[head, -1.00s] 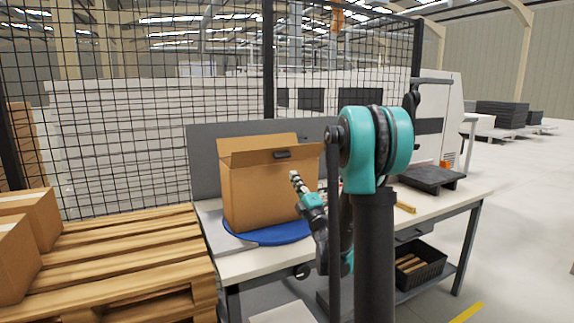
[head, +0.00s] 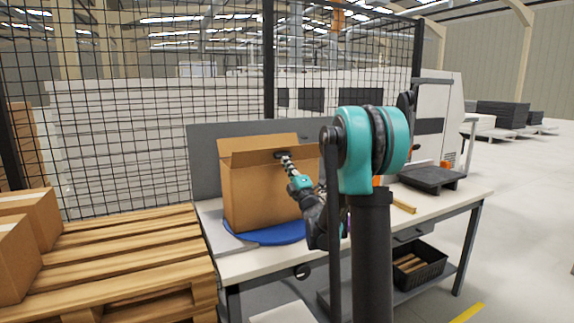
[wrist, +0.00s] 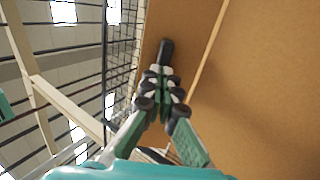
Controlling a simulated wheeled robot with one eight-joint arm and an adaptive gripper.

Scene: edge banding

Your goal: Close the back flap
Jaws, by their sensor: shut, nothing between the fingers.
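A brown cardboard box (head: 258,198) stands on a blue round mat (head: 270,236) on the workbench. I cannot tell whether the fingertips touch the flap. The box's inside is hidden.
A grey panel (head: 205,150) stands behind the box, with a mesh fence (head: 150,110) beyond. A wooden pallet with cartons (head: 110,260) is at left. A dark tray (head: 430,176) and a small wooden strip (head: 404,206) lie on the bench at right.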

